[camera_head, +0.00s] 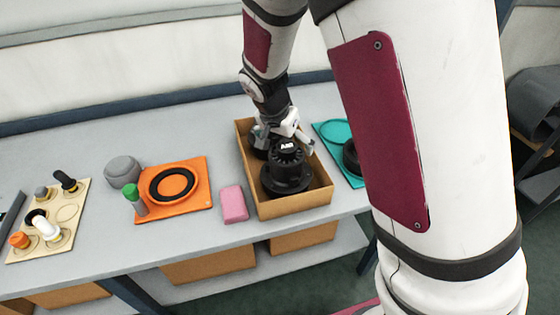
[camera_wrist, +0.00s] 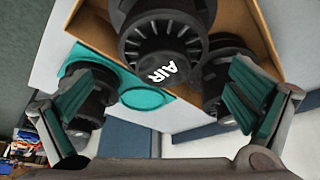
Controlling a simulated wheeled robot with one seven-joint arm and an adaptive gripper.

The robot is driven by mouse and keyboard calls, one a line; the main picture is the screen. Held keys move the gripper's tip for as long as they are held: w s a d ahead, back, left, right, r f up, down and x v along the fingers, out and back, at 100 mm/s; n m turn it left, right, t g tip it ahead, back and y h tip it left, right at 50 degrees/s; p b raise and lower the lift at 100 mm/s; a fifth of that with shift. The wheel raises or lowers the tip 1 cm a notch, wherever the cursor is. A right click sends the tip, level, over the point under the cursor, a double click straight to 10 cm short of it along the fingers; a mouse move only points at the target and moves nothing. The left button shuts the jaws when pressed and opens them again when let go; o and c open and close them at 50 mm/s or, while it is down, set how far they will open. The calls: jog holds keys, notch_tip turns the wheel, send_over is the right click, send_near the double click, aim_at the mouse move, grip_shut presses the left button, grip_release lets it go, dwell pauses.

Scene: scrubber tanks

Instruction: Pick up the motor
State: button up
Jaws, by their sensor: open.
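A black motor (camera_head: 287,168) with a wide round base flange stands upright in an open cardboard box on the table. In the wrist view the motor (camera_wrist: 165,40) is at the top centre, with ribbed sides and white lettering. My gripper (camera_head: 290,128) is at the box, close by the motor's far side. In the wrist view my gripper (camera_wrist: 158,98) is open, its two green-padded fingers spread left and right with nothing between them. A second black part (camera_wrist: 228,70) is behind the right finger. The arm hides part of the box's far end.
The cardboard box (camera_head: 295,209) has raised walls around the motor. A teal tray (camera_head: 330,129) with a black part (camera_head: 351,157) is to its right. A pink block (camera_head: 233,204), an orange tray (camera_head: 200,200) with a black ring and a grey knob (camera_head: 122,171) are to its left.

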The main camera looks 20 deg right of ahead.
jog(key=shift+a+x, duration=0.1)
jog(key=shift+x, duration=2)
jog(key=shift+a+x, duration=0.15)
jog(key=shift+x, duration=1.9)
jog(key=c, duration=1.7)
jog(key=shift+c, duration=1.2)
jog(key=shift+r, duration=0.15)
